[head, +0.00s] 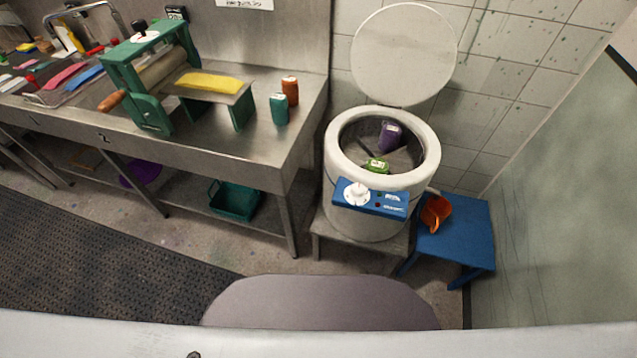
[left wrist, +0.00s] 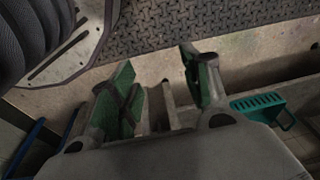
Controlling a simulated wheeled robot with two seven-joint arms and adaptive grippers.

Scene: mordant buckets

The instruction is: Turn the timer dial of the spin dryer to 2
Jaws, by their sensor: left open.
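The white spin dryer (head: 335,152) stands on a low grey stand right of the steel bench in the head view. Its round lid (head: 404,54) is raised against the tiled wall. A purple item (head: 390,136) and a green item (head: 377,166) are inside the drum. The blue control panel (head: 385,202) on its front carries a white timer dial (head: 356,193); its number marks are too small to read. My left gripper (left wrist: 158,85) shows in the left wrist view, open and empty, with green finger pads. Neither gripper is in the head view.
A blue stool (head: 470,233) with an orange jug (head: 436,212) stands right of the dryer. The steel bench (head: 255,135) holds a green mangle (head: 150,75) and two jars. A teal basket (head: 235,200) sits beneath. Open floor lies before the bench.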

